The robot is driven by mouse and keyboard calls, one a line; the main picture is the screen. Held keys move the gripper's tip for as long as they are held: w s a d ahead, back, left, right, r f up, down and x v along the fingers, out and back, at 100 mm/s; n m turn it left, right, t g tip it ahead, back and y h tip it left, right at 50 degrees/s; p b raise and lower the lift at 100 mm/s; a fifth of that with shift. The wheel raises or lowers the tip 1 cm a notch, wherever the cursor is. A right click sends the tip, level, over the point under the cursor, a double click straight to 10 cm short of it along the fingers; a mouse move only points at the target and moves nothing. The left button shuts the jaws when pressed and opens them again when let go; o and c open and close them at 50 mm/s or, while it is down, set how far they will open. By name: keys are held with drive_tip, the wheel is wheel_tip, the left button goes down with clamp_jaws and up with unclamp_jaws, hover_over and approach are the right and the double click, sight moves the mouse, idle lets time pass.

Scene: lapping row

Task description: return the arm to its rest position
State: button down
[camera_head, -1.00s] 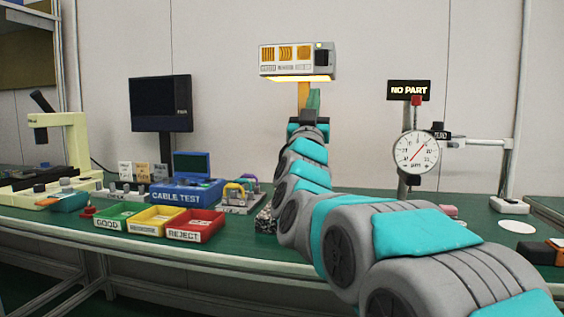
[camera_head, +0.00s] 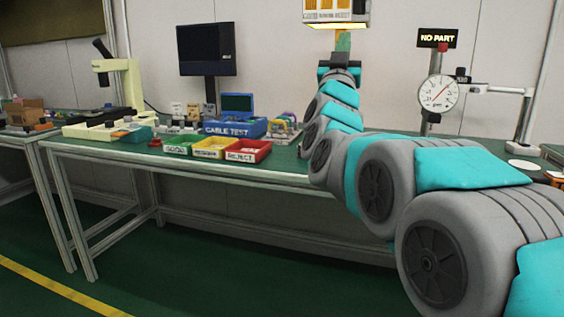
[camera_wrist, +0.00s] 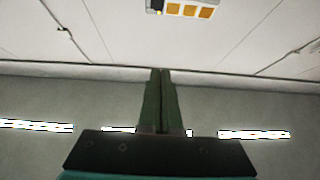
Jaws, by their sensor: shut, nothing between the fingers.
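My arm (camera_head: 395,180) reaches up and away over the bench, with grey and teal links across the right half of the head view. My gripper (camera_head: 343,40) points upward at its far end, just below a lit box on the wall. In the wrist view the two green fingers (camera_wrist: 160,72) stand side by side, shut, with nothing between them. The lit box (camera_wrist: 184,8) shows above the fingertips there, apart from them.
A green bench (camera_head: 290,165) carries a dial gauge (camera_head: 437,92), a monitor (camera_head: 206,50), green, yellow and red (camera_head: 248,151) trays, a blue cable tester (camera_head: 235,128) and a cream press-like device (camera_head: 130,80). Open floor (camera_head: 200,270) lies in front.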

drive_tip(key=s+a+f+n+g+y+p, duration=0.1)
drive_tip(key=a+f+n+g+y, duration=0.15)
drive_tip(key=f, duration=0.55)
drive_tip(key=s+a+f+n+g+y, duration=0.1)
drive_tip(key=f+g+y, duration=0.3)
drive_tip(key=f, duration=0.4)
drive_tip(key=s+a+f+n+g+y+p, duration=0.1)
drive_tip(key=s+a+f+n+g+y, duration=0.15)
drive_tip(key=f, duration=0.55)
drive_tip(key=s+d+f+g, duration=0.1)
drive_tip(key=s+f+g, duration=0.45)
drive_tip(key=f, duration=0.35)
drive_tip(key=s+d+f+m+g, duration=0.1)
drive_tip(key=s+f+g, duration=0.3)
drive_tip(key=s, duration=0.8)
drive_tip(key=s+d+f+m+g+h+p, duration=0.1)
drive_tip(key=s+d+f+g, duration=0.2)
drive_tip(key=s+f, duration=0.4)
drive_tip(key=s+d+f+m+g, duration=0.1)
drive_tip(key=s+d+f+g, duration=0.2)
drive_tip(key=s, duration=1.5)
wheel_tip(320, 180, down, 3)
drive_tip(key=shift+r+g+h, duration=0.1)
drive_tip(key=shift+g+h, duration=0.3)
drive_tip(key=shift+g, duration=0.75)
